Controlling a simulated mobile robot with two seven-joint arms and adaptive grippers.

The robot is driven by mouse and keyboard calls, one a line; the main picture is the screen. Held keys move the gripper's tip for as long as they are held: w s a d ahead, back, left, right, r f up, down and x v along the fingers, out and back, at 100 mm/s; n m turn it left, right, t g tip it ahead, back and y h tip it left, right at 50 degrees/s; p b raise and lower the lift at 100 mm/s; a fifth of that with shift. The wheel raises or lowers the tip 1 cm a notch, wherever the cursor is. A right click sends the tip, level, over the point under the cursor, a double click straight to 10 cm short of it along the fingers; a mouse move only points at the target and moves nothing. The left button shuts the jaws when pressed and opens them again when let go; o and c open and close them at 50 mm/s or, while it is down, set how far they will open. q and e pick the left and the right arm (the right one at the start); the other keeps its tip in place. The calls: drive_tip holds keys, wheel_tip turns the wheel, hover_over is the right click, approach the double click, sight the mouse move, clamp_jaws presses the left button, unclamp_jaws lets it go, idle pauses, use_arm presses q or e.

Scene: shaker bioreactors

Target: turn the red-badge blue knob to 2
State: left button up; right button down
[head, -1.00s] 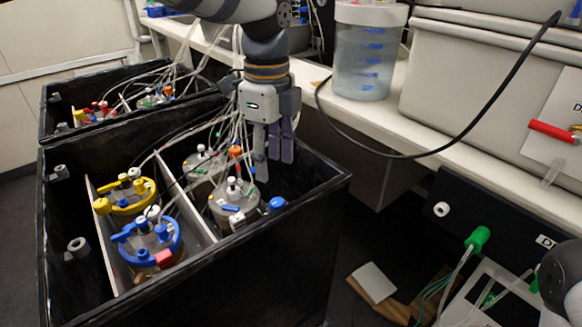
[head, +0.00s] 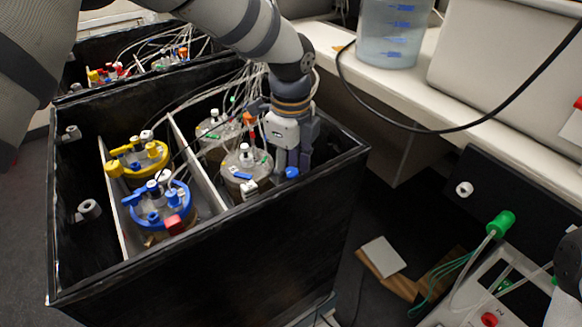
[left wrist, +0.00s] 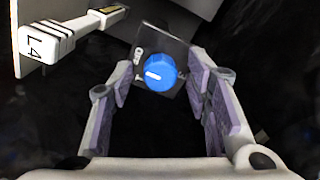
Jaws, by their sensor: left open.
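A blue knob (left wrist: 160,73) with a white pointer line sits on a dark plate (left wrist: 178,47) in the left wrist view. The pointer lies roughly toward picture left; small pale marks on the plate are not clearly readable. In the head view, a blue knob (head: 291,173) shows near the tank's right wall, just below my left fingertips. My left gripper (head: 293,160) points down there, open, with nothing between its fingers. In the wrist view, the knob appears between and beyond the spread fingers. I see no red badge beside this knob. My right gripper is not in view.
Yellow-lidded (head: 137,157) and blue-lidded (head: 160,205) vessels stand in the black tank (head: 210,245); a red block (head: 174,225) is on the blue lid. Tubes hang close to my left arm. A tag marked L4 (left wrist: 35,45) is at wrist-view left. The bench (head: 440,110) is right.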

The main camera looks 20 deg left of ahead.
use_arm(q)
clamp_jaws()
drive_tip(key=shift+r, duration=0.1)
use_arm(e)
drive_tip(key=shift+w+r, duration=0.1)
